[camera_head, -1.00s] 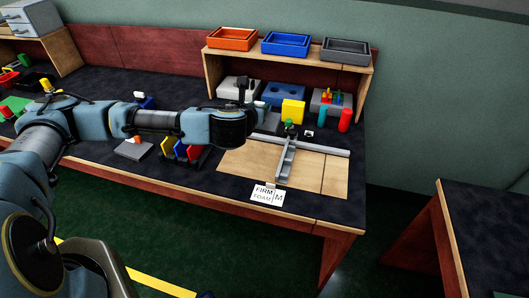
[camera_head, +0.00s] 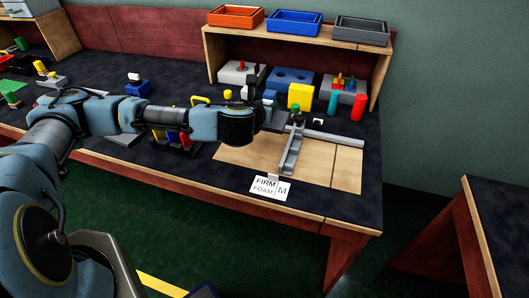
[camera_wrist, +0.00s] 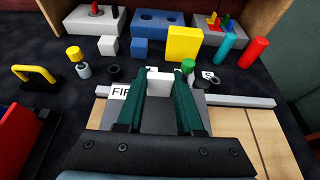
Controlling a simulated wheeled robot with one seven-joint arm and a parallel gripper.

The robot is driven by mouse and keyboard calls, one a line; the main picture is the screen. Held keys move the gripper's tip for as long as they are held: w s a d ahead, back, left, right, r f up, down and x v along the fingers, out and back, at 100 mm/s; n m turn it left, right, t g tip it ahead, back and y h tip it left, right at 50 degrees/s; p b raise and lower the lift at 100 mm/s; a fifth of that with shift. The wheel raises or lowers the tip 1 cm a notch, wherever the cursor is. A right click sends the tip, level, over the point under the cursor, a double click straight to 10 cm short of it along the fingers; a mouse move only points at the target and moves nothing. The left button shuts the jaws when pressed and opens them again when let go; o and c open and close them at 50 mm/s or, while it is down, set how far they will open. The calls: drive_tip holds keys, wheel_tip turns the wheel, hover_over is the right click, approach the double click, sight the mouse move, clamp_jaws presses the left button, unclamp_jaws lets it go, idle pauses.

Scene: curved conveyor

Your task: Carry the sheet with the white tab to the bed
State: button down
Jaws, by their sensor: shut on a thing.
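My gripper (camera_wrist: 159,92) is shut on the white tab (camera_wrist: 159,80) in the wrist view, with one dark green finger on each side. A grey sheet (camera_wrist: 160,113) shows below the tab, between and beside the fingers. The bed appears to be the light wooden board (camera_head: 240,153) with a grey T-shaped rail (camera_head: 291,155) and a green knob (camera_head: 296,110). In the head view my gripper is over the board's back left part, with its fingertips mostly hidden by my wrist. I cannot tell the sheet's height above the board.
A label reading FIRM FOAM M (camera_head: 270,188) lies at the board's front edge. Behind stand a yellow block (camera_head: 300,96), a teal cylinder (camera_head: 333,105) and a red cylinder (camera_head: 357,107). A shelf (camera_head: 290,37) with three trays rises at the back.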

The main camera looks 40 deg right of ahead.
wheel_tip(320, 180, down, 10)
drive_tip(key=shift+f+p, duration=0.15)
drive_tip(key=shift+p, duration=0.8)
drive_tip(key=c, duration=0.5)
unclamp_jaws()
drive_tip(key=shift+c, duration=0.2)
drive_tip(key=b+v, duration=0.2)
drive_tip(key=v, duration=1)
drive_tip(key=shift+a+f, duration=0.1)
